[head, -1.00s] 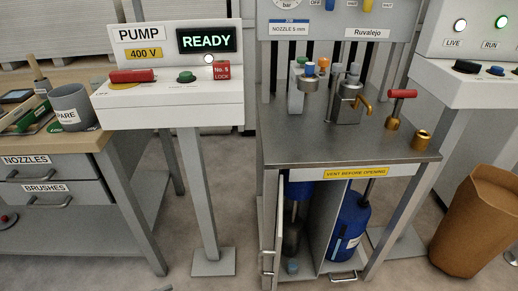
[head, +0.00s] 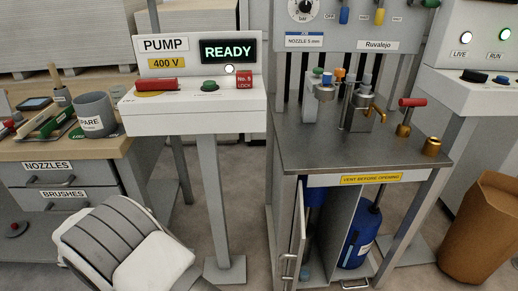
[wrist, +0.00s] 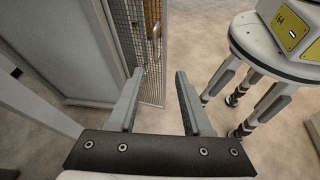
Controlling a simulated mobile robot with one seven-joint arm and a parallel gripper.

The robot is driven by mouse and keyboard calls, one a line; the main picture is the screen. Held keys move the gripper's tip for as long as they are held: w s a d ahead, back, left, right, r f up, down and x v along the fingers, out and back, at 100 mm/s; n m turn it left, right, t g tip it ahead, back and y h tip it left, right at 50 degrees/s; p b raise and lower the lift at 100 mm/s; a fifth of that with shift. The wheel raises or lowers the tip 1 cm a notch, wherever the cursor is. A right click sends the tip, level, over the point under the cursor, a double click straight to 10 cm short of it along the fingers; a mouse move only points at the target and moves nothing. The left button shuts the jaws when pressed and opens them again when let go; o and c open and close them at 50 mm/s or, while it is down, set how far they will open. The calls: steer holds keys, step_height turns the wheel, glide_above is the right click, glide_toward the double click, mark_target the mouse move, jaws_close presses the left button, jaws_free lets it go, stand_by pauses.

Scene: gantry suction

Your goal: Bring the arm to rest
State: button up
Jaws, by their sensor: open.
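My gripper (wrist: 160,98) is open and empty in the wrist view, its two fingers apart over bare floor. My arm (head: 128,248) shows at the bottom left of the head view, in front of the drawer cabinet; the gripper itself is outside that view. Nothing is held.
The pump panel (head: 190,118) on its post and the steel bench (head: 350,155) stand ahead. A cabinet door (head: 297,235) stands ajar below the bench. The wrist view shows a round-topped stand (wrist: 265,60) at right and a mesh panel (wrist: 130,55) beyond the fingers. A brown bin (head: 482,230) stands at right.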

steer(key=w+d+r+m+g+y, duration=0.3)
steer(key=d+r+m+y, duration=0.5)
steer(key=d+r, duration=0.9)
steer(key=s+d+r+m+t+y, duration=0.3)
steer(key=s+d+m, duration=0.25)
steer(key=d, duration=0.25)
steer(key=s+d+r+m+t+y, duration=0.2)
steer(key=s+d+r+m+t, duration=0.1)
steer(key=s+d+m, duration=0.3)
step_height(320, 180, up, 22)
steer(key=d+p, duration=0.1)
steer(key=p, duration=2.1)
steer(key=shift+r+n+p, duration=0.15)
steer(key=shift+n+p, duration=0.15)
steer(key=shift+n, duration=0.05)
